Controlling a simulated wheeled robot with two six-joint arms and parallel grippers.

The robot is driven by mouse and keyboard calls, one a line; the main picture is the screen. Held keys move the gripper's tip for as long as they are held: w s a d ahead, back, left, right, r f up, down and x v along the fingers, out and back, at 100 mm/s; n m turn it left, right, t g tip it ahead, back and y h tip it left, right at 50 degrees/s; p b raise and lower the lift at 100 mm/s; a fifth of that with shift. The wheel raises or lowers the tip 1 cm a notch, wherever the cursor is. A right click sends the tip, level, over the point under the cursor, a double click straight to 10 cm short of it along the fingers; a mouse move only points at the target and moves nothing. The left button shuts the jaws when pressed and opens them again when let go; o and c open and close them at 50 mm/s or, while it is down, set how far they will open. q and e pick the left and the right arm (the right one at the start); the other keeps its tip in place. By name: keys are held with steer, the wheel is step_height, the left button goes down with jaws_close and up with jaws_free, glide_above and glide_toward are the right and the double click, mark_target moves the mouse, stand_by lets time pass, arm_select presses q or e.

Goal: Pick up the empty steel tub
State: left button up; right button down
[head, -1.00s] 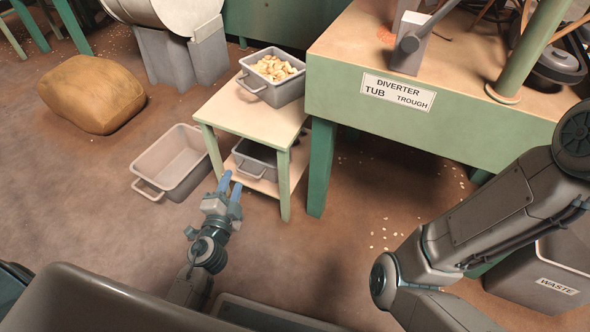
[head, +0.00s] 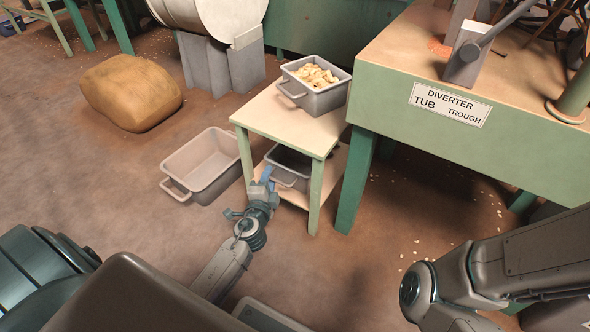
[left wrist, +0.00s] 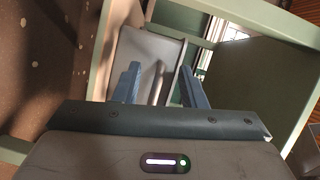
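A grey steel tub (head: 288,177) stands on the lower shelf of the small table, partly hidden by the tabletop and a leg; the part of its inside that shows is dark. A second grey tub (head: 205,165) stands empty on the floor left of the table. A third tub (head: 318,100), holding pale pieces, is on the tabletop. My left gripper (head: 265,178) is at the front of the lower shelf, close to the shelf tub. In the left wrist view its blue fingers (left wrist: 160,88) are apart, with the grey tub (left wrist: 150,48) beyond them; contact is unclear. My right gripper is out of view.
The small table's green legs (head: 315,197) stand close beside my left gripper. A larger green bench (head: 400,108) with a diverter sign is to the right. A brown sack (head: 130,92) lies at the left. Open floor lies in front.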

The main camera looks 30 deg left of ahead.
arm_select(q)
steer(key=shift+x, duration=0.8)
jaws_close()
